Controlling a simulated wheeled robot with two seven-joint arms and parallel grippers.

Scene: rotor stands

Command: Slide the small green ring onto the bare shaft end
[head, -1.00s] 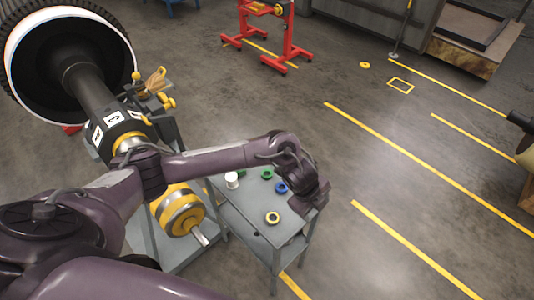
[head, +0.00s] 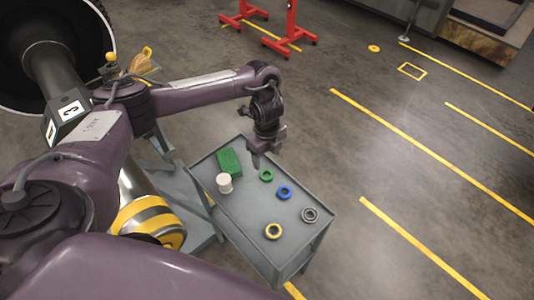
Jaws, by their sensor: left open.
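The small green ring (head: 267,174) lies flat on the grey cart's top. My left gripper (head: 256,162) is open and empty, pointing down just above and left of the ring at the cart's far edge; whether it touches anything is unclear. The rotor's yellow-banded end (head: 150,217) shows at lower left, partly covered by my arm. The bare shaft end itself is hidden behind my arm. My right gripper is not in view.
The floor right of the cart is clear.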

